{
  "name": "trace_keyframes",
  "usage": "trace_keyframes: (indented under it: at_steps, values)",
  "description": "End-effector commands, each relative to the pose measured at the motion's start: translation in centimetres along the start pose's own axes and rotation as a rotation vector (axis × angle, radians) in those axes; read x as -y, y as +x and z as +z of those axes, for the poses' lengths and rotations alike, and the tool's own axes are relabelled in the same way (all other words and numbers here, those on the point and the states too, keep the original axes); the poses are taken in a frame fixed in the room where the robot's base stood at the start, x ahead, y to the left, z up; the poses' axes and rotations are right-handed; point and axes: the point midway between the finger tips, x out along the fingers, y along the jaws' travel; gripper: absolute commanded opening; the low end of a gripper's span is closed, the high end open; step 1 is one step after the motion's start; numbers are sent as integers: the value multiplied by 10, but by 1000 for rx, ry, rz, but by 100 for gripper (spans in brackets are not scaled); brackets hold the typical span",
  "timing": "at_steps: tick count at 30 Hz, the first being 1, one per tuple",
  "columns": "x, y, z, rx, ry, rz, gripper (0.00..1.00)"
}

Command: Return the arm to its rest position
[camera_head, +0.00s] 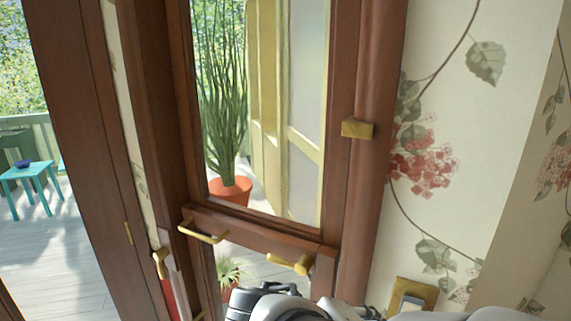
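Part of my arm shows at the bottom edge of the head view, in white, grey and black, in front of the lower part of a wooden glazed door. My gripper's fingertips cannot be made out, so whether it is open or shut is not shown. The door's wooden crossbar (255,235) carries a brass pull bar (203,233) at its left and a brass handle (290,264) at its right. The arm is just below the right handle; whether they touch cannot be told.
A brass latch (358,128) sits on the door frame. Floral wallpaper (480,120) covers the right wall, with a brass switch plate (424,289) low down. Behind the glass stands a potted plant (231,190). At left, a teal table (27,171) stands on a deck.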

Motion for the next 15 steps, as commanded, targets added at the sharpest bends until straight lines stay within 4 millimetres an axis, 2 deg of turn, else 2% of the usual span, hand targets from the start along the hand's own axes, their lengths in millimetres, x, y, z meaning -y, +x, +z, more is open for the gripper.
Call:
trace_keyframes:
  at_steps: [1, 3, 6, 9, 15]
  values:
    - [-4, 6, 30, 48, 77, -102, 40]
    - [2, 8, 62, 86, 165, -243, 40]
    - [14, 0, 92, 82, 302, -425, 40]
    - [24, -13, 104, 29, 433, -560, 40]
    - [28, -33, 105, -91, 602, -683, 40]
